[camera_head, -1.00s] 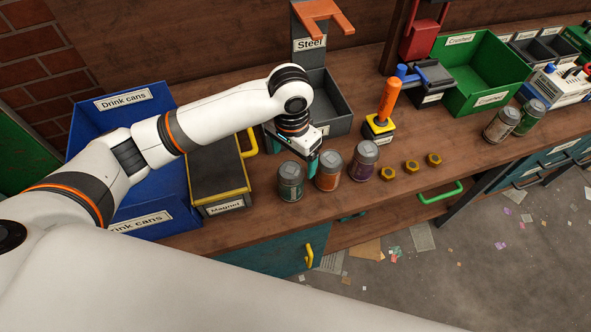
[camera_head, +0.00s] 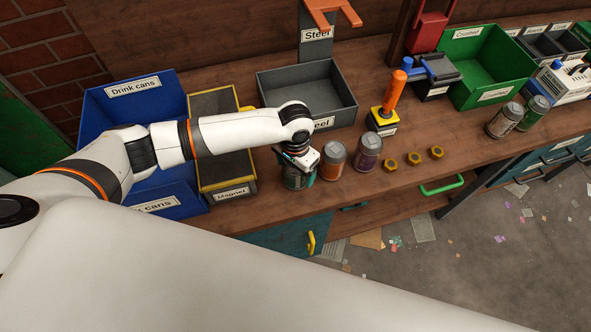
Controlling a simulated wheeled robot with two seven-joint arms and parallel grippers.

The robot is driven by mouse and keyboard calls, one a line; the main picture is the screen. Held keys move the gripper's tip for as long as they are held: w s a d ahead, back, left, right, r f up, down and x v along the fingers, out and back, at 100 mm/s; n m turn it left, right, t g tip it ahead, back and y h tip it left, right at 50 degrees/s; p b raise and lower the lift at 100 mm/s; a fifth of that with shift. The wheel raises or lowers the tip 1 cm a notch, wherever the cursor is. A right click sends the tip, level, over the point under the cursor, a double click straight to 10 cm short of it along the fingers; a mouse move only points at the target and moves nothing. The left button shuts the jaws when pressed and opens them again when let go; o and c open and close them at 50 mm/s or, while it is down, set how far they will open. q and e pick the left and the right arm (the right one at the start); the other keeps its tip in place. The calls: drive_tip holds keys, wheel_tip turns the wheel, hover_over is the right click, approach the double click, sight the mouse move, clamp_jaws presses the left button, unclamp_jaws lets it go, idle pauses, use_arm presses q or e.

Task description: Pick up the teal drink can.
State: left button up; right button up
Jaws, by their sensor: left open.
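The teal drink can (camera_head: 295,183) stands upright on the wooden bench at the left end of a row of cans. It is largely covered from above by my left gripper (camera_head: 298,172). The left gripper points down right over the can, with its jaws open. The fingertips are mostly hidden, so I cannot tell how far down the can's sides they reach. My right gripper is out of view.
An orange can (camera_head: 333,161) stands close to the right of the gripper, then a purple can (camera_head: 368,153) and brass nuts (camera_head: 413,158). The grey Steel bin (camera_head: 340,85) is behind. The Magnet box (camera_head: 222,165) and blue Drink cans bin (camera_head: 96,115) are left.

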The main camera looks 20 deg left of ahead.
use_arm(q)
drive_tip(key=shift+f, duration=0.2)
drive_tip(key=c, duration=1)
